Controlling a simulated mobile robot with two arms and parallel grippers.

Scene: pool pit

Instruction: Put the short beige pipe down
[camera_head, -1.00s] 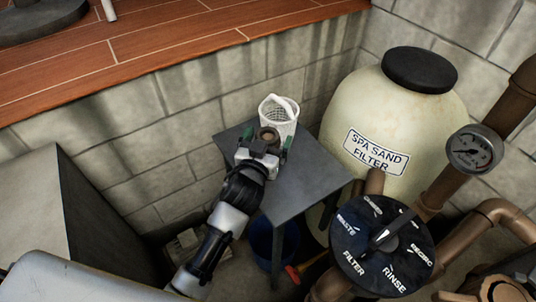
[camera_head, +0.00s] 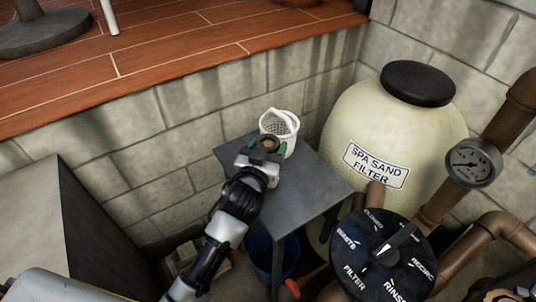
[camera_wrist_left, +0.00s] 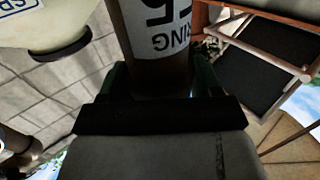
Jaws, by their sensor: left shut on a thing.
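My left gripper (camera_head: 264,152) is shut on the short beige pipe (camera_head: 268,142), whose round open end shows from above in the head view. In the left wrist view the pipe (camera_wrist_left: 158,40) stands between the green fingers and carries a white label with dark letters. The gripper is over the back left part of the small grey table (camera_head: 305,190), close in front of a white basket (camera_head: 290,145). The gripper hides the pipe's lower end, so I cannot tell if it touches the table. My right gripper is not in view.
The table's middle and right are bare. A big cream sand filter (camera_head: 390,130) stands to the right, with a black valve dial (camera_head: 385,255), a gauge (camera_head: 473,162) and brown pipes. A blue bucket (camera_head: 265,255) is under the table. A block wall (camera_head: 190,120) is behind.

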